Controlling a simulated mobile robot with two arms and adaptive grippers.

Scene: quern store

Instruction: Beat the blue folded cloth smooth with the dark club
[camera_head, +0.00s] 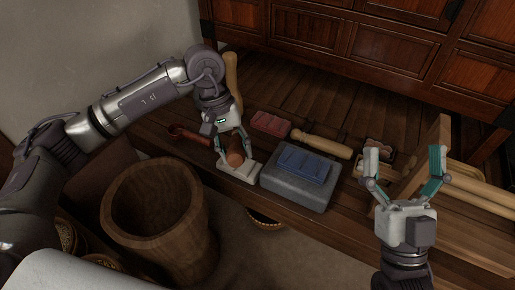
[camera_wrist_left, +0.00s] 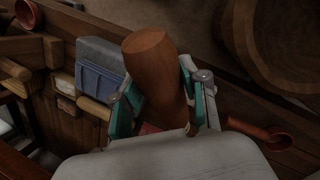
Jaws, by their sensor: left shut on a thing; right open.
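The blue folded cloth (camera_head: 303,164) lies on top of a grey stone block (camera_head: 292,193) on the wooden bench. Both also show left of centre in the left wrist view, the cloth (camera_wrist_left: 98,91) beside the block's bare face (camera_wrist_left: 100,55). My left gripper (camera_head: 234,146) is shut on the dark club (camera_head: 236,158), just left of the block. In the left wrist view the reddish-brown club (camera_wrist_left: 150,62) sticks out between the fingers, its blunt end clear; its other end is hidden. The club is apart from the cloth. My right gripper (camera_head: 404,165) is open and empty, right of the block.
A red folded cloth (camera_head: 271,123) and a pale wooden club (camera_head: 322,146) lie behind the block. A reddish ladle (camera_head: 188,134) lies to the left. A large wooden tub (camera_head: 154,205) stands in front of the bench. Pale wooden pieces (camera_head: 482,187) lie right.

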